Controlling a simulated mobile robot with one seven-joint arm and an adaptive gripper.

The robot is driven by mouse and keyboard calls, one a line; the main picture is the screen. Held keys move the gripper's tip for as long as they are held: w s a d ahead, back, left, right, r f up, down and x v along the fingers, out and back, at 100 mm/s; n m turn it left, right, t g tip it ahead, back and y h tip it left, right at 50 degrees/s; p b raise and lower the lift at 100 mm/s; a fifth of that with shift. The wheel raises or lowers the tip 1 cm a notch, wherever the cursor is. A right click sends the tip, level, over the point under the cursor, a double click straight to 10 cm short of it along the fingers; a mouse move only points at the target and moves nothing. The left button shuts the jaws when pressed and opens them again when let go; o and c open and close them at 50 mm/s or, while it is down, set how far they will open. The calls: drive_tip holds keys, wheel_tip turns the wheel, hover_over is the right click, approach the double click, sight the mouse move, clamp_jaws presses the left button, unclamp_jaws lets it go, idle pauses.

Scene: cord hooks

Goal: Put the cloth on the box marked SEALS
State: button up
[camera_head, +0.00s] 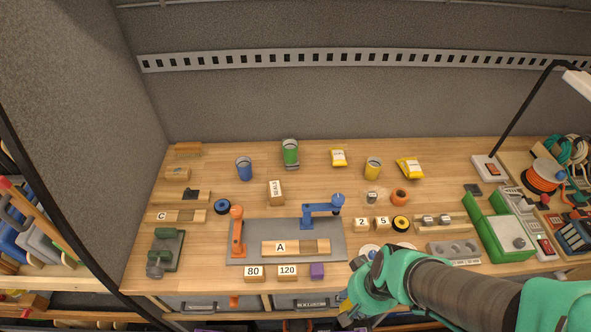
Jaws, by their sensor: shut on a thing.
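The box marked SEALS (275,192) is a small tan block standing upright on the wooden bench, just behind the grey plate. My gripper (347,312) is at the bench's front edge, right of the purple cube and well in front of the SEALS box. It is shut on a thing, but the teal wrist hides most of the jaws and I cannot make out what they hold. A small yellowish patch shows at the fingertips. I cannot make out a cloth anywhere on the bench.
A green cup (290,151), blue cup (244,168) and yellow cup (373,167) stand behind. Blocks 80 (254,273) and 120 (287,273) and a purple cube (317,271) line the front.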

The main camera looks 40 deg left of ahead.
drive_tip(key=w+a+r+p, duration=0.2)
drive_tip(key=w+a, duration=0.1)
drive_tip(key=a, duration=0.4)
drive_tip(key=w+a+r+p, duration=0.2)
drive_tip(key=w+a+p, duration=0.1)
drive_tip(key=a, duration=0.5)
drive_tip(key=a+p, duration=0.1)
drive_tip(key=a, duration=0.4)
drive_tip(key=w+a+p, duration=0.1)
drive_tip(key=a+p, duration=0.1)
drive_tip(key=a, duration=0.3)
drive_tip(key=w+a+p, duration=0.1)
drive_tip(key=a+p, duration=0.1)
drive_tip(key=a, duration=0.3)
drive_tip(key=shift+w+f, duration=0.1)
drive_tip(key=shift+f, duration=0.25)
drive_tip(key=shift+c, duration=0.2)
drive_tip(key=shift+a+f, duration=0.1)
drive_tip(key=shift+a, duration=0.15)
drive_tip(key=p, duration=0.3)
approach(275, 188)
drive_tip(key=shift+s+a+f, duration=0.2)
drive_tip(key=shift+s+f, duration=0.05)
drive_tip(key=shift+f, duration=0.2)
drive_tip(key=shift+w+a, duration=0.2)
drive_tip(key=shift+a, duration=0.05)
drive_tip(key=shift+a+f+p, duration=0.1)
drive_tip(key=shift+f+p, duration=0.25)
drive_tip(key=shift+f, duration=1.45)
drive_tip(key=shift+f, duration=0.15)
